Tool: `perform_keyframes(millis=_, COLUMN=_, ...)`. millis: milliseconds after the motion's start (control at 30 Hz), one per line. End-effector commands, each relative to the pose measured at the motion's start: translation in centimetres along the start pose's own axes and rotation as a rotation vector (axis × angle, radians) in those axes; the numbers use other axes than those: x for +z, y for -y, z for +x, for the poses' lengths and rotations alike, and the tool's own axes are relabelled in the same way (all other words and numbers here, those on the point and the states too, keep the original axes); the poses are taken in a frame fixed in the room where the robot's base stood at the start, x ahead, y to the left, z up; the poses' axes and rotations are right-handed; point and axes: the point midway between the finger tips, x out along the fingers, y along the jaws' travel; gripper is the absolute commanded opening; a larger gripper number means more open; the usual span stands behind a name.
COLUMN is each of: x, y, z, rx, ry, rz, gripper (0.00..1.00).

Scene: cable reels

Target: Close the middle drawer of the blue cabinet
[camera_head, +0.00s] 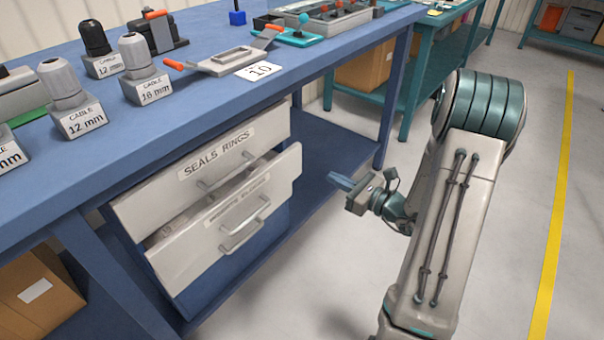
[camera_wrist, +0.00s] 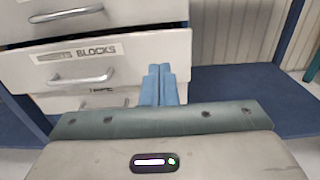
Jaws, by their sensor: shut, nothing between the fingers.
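The cabinet (camera_head: 262,238) is under the blue workbench, with white drawer fronts. Its upper drawer (camera_head: 150,197) reads SEALS RINGS. The drawer below it (camera_head: 185,258) is pulled out, with its inside showing behind the front; its label is too blurred to read. In the wrist view, a drawer labelled BLOCKS (camera_wrist: 130,57) with a metal handle lies between a drawer above (camera_wrist: 150,12) and one labelled TAPE (camera_wrist: 70,103) below. My gripper (camera_head: 340,182) is shut and empty, to the right of the pulled-out drawer and apart from it. Its fingertips (camera_wrist: 160,70) overlap the right part of the BLOCKS front.
The workbench top (camera_head: 215,100) holds cable connectors, tools and a card reading 10. A blue lower shelf (camera_head: 335,150) lies right of the cabinet. A teal bench (camera_head: 415,75) with boxes stands behind. Grey floor (camera_head: 310,270) is clear between cabinet and arm.

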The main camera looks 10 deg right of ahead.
Motion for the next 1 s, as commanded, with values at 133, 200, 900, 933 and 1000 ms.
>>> perform_keyframes(millis=133, x=-0.6, y=-4.9, z=0.0, rx=0.003, ry=0.001, rz=-0.004, gripper=0.0)
perform_keyframes(millis=200, x=-0.5, y=-6.4, z=-0.2, rx=-0.003, ry=0.004, rz=-0.004, gripper=0.0)
perform_keyframes(millis=900, x=0.1, y=-8.1, z=9.2, rx=-0.008, ry=0.014, rz=-0.006, gripper=0.0)
perform_keyframes(millis=933, x=0.1, y=-8.1, z=9.8, rx=-0.008, ry=0.013, rz=-0.005, gripper=0.0)
perform_keyframes(millis=1000, x=0.1, y=-8.0, z=10.9, rx=-0.01, ry=0.013, rz=-0.006, gripper=0.0)
